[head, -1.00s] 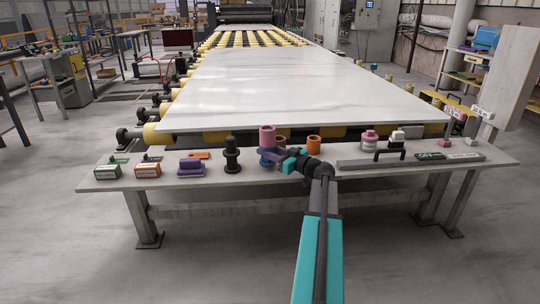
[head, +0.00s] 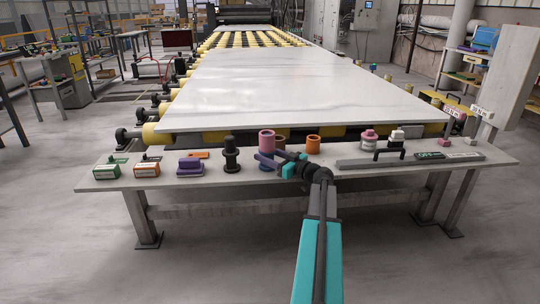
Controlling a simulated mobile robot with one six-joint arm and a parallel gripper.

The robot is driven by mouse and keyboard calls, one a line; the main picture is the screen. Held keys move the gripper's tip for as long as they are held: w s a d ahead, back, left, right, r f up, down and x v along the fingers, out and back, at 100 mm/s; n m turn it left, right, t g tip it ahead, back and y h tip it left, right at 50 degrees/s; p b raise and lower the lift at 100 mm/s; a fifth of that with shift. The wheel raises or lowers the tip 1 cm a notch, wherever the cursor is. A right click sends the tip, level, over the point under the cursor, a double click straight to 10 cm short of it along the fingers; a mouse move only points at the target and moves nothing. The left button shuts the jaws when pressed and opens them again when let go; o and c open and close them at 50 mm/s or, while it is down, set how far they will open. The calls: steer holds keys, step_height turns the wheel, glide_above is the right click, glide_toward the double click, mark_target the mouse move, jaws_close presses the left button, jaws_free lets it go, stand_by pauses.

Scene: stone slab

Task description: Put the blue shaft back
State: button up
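My gripper (head: 284,160), with turquoise parts, reaches over the bench from the front, left of the bench's middle. It appears shut on a dark blue-purple bar, seemingly the blue shaft (head: 266,158), which sticks out to the left of the fingers, tilted, in front of the pink hollow cylinder (head: 267,138). A small blue piece (head: 266,168) shows below the bar; I cannot tell whether it belongs to the shaft or is a separate holder. The fingers are small and partly hidden.
The narrow bench (head: 220,180) also bears a black stepped post (head: 231,155), an orange cylinder (head: 313,145), a brown cylinder behind my gripper, a purple block (head: 190,166) and a pink-and-white bottle (head: 369,141). The large stone slab (head: 300,90) lies behind.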

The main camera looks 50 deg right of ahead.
steer(key=shift+s+r, duration=0.1)
steer(key=shift+r, duration=0.05)
steer(key=s+d, duration=0.1)
steer(key=s, duration=1)
steer(key=shift+s, duration=0.4)
stand_by(0.4)
steer(key=shift+w+p, duration=0.1)
steer(key=shift+p, duration=0.2)
